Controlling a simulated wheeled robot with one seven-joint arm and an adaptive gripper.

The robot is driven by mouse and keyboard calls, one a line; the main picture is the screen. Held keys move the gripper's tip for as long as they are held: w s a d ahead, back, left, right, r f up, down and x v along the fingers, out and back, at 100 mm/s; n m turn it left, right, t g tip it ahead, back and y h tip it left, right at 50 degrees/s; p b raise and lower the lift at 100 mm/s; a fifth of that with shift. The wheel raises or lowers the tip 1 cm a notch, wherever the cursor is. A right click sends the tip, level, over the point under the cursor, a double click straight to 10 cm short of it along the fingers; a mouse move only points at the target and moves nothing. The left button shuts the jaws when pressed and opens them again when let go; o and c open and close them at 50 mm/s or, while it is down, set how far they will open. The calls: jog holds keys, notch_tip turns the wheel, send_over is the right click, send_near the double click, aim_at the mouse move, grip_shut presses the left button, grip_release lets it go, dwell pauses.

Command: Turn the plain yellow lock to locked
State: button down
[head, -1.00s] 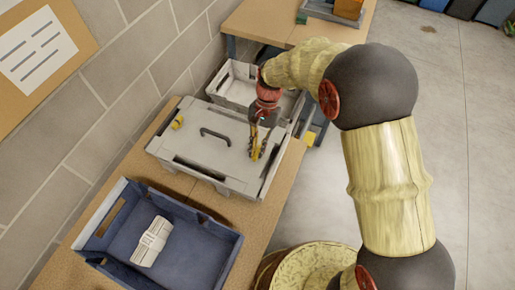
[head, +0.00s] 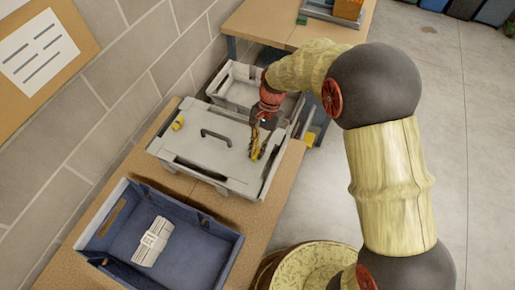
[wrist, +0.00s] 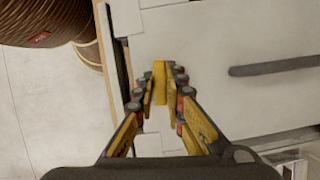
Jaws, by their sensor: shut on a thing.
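A grey case (head: 210,148) with a dark handle lies closed on the bench. A yellow lock (wrist: 160,80) sits on the right part of its lid and shows as a narrow bar in the wrist view. My gripper (wrist: 161,90) has its yellow fingers shut on this lock, one on each side; in the head view my gripper (head: 254,153) points down at the lid and mostly hides the lock. A second yellow lock (head: 178,123) sits at the lid's left end. I cannot tell any marking on either lock.
A blue tray (head: 215,238) with a pale wrapped bundle (head: 151,242) stands in front of the case. A light grey bin (head: 226,88) stands behind it. A block wall is on the left; open floor is on the right.

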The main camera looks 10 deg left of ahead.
jog(key=m+y+p, duration=0.1)
jog(key=m+p, duration=0.1)
jog(key=m, duration=0.2)
jog(key=shift+r+t+p, duration=0.15)
jog(key=shift+t+p, duration=0.2)
jog(key=shift+t, duration=0.05)
jog(key=m+p, duration=0.1)
jog(key=m, duration=0.1)
jog(key=m+t+y+p, duration=0.1)
jog(key=m, duration=0.2)
jog(key=shift+s+t, duration=0.1)
jog(key=shift+t, duration=0.2)
jog(key=m+t+p, duration=0.1)
jog(key=m, duration=0.2)
jog(key=shift+m+y+p, duration=0.3)
jog(key=shift+y, duration=0.1)
jog(key=shift+m+t+p, duration=0.3)
jog(key=shift+m+t, duration=0.7)
jog(key=shift+m, duration=1)
jog(key=c, duration=1.9)
grip_release()
jog(key=shift+o, duration=0.3)
